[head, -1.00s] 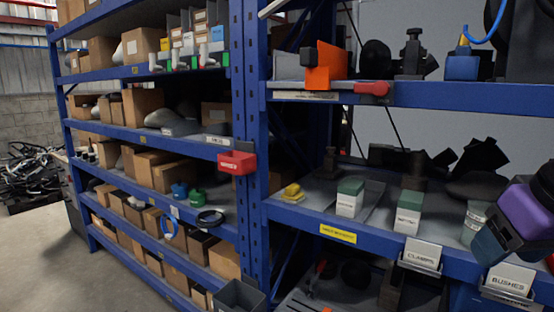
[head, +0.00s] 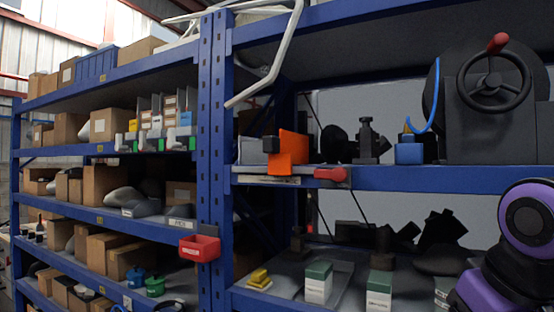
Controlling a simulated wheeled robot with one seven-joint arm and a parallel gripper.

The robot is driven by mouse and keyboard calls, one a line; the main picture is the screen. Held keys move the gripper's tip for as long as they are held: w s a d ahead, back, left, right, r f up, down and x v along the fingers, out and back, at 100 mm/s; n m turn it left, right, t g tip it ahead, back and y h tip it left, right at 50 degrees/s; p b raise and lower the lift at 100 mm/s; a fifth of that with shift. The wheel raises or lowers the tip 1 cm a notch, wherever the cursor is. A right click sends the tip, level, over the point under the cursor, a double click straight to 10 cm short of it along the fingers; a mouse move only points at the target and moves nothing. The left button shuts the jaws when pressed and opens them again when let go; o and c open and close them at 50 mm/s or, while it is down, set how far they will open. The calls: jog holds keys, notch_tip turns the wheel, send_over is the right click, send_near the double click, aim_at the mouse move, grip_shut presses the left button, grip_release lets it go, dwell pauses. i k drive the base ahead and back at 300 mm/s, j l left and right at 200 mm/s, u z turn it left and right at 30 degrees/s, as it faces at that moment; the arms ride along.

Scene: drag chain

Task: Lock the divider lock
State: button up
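An upright orange plate (head: 288,152) with a black block (head: 270,145) at its left stands at the front edge of the upper shelf of the right bay. A red handle (head: 330,174) lies roughly level on that shelf's blue front beam, to the right of the plate. No readable label names the divider lock, and I cannot tell which part is the lock or its state. Purple and black links of my arm show at the lower right, well right of the plate and handle. My gripper is not in view.
A black machine with a handwheel (head: 494,84) stands on the same shelf at right. A blue block (head: 409,150) with a blue hose is beside it. A white bent tube frame (head: 272,62) hangs in front of the shelving. A red bin (head: 199,248) is fixed to the blue upright.

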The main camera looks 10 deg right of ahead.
aim_at(338, 174)
jog(key=i+j+u, duration=0.15)
jog(key=j, duration=0.2)
jog(key=i+j+u, duration=0.15)
jog(key=j, duration=0.2)
jog(key=i+j+u, duration=0.15)
jog(key=i+j, duration=0.1)
jog(key=j, duration=0.05)
